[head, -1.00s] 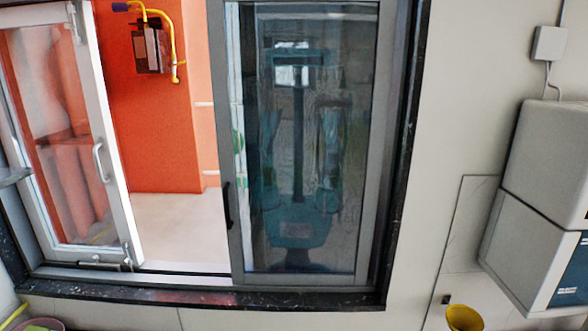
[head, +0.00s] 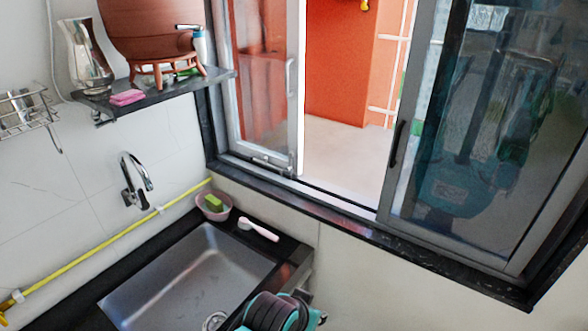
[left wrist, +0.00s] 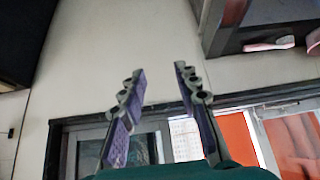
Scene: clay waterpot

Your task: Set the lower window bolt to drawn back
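The lower window bolt (head: 268,164) is a small grey metal part low on the hinged window leaf (head: 262,85), by the sill. It is too small to tell whether it is drawn back. The leaf has a pale frame and a curved handle (head: 290,76). In the left wrist view my left gripper (left wrist: 160,72) is open, with nothing between its fingers. The window (left wrist: 240,125) shows beyond and below the fingers there, well apart from them. A teal and black part of mine shows at the bottom of the head view. My right gripper is not in view.
Below are a sink (head: 190,280), tap (head: 133,180) and pink bowl (head: 214,207). The sliding pane (head: 470,130) stands right of the opening.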

